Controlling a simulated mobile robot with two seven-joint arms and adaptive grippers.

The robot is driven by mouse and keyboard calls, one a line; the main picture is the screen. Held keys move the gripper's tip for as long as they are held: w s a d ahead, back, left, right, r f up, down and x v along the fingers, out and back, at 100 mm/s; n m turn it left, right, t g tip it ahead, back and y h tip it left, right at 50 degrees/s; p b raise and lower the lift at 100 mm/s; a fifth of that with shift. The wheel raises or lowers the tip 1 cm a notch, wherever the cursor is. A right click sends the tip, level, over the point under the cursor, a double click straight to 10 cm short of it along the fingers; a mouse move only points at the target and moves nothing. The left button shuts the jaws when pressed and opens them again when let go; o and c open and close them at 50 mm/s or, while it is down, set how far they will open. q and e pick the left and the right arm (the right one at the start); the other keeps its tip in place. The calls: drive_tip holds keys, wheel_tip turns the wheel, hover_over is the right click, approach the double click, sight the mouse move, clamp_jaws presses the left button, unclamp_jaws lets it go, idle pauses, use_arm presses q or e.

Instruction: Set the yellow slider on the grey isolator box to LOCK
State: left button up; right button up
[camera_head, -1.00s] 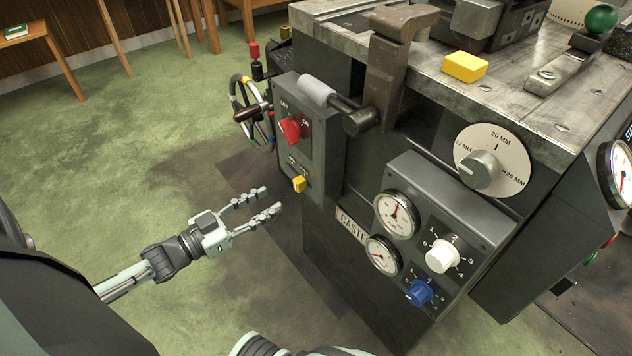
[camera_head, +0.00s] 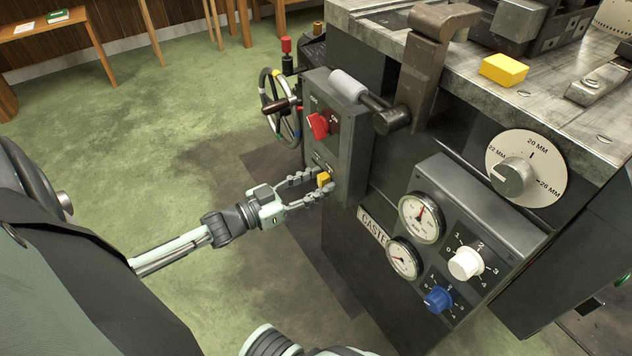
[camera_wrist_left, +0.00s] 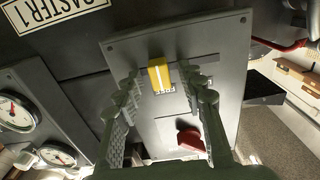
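The grey isolator box (camera_head: 349,155) is on the left side of the machine, and its panel fills the middle of the left wrist view (camera_wrist_left: 150,120). The yellow slider (camera_head: 324,179) sits low on its panel. In the left wrist view the slider (camera_wrist_left: 160,75) stands in a dark slot, with a small upside-down label beside it that seems to read FREE. My left gripper (camera_head: 314,186) is open at the panel, with one finger on each side of the slider. Both fingers look apart from it. My right gripper is not seen.
A red knob (camera_head: 318,125) is above the slider on the same panel. A grey-handled lever (camera_head: 350,87) and a handwheel (camera_head: 279,105) are close by. Gauges and white and blue knobs are to the right. Green floor is clear on the left.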

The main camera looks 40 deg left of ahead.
sight(317, 162)
use_arm(q)
clamp_jaws()
drive_tip(key=a, duration=0.1)
drive_tip(key=w+a, duration=0.1)
drive_tip(key=a, duration=0.2)
drive_tip(key=shift+w+a, duration=0.2)
drive_tip(key=shift+w, duration=0.2)
drive_tip(key=shift+w+a, duration=0.15)
drive_tip(key=shift+a, duration=0.2)
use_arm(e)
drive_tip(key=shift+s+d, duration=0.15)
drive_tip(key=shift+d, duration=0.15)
use_arm(q)
drive_tip(key=shift+o, duration=0.4)
unclamp_jaws()
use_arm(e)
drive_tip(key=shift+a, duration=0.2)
